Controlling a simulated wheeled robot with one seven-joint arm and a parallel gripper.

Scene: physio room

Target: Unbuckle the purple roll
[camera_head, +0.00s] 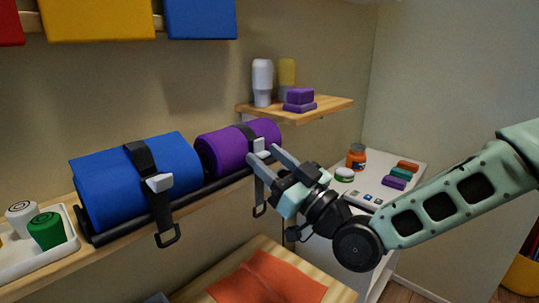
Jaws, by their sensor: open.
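The purple roll (222,152) lies on its side on the black rack (208,190) along the wall shelf, to the right of the blue roll (104,182). A black strap (246,131) goes around the purple roll, with a pale buckle (261,146) on its front. The strap's tail hangs below with a black ring at its end. My gripper (263,162) is open at the front of the purple roll, its fingers close to the buckle. I cannot tell whether they touch it. One finger partly hides the strap below the buckle.
A white tray (66,253) with rolled bandages stands at the left. A small wooden shelf (333,104) with bottles and purple blocks is above right. A white cabinet (416,173) with jars and blocks stands behind my arm. An orange cloth (268,282) lies below.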

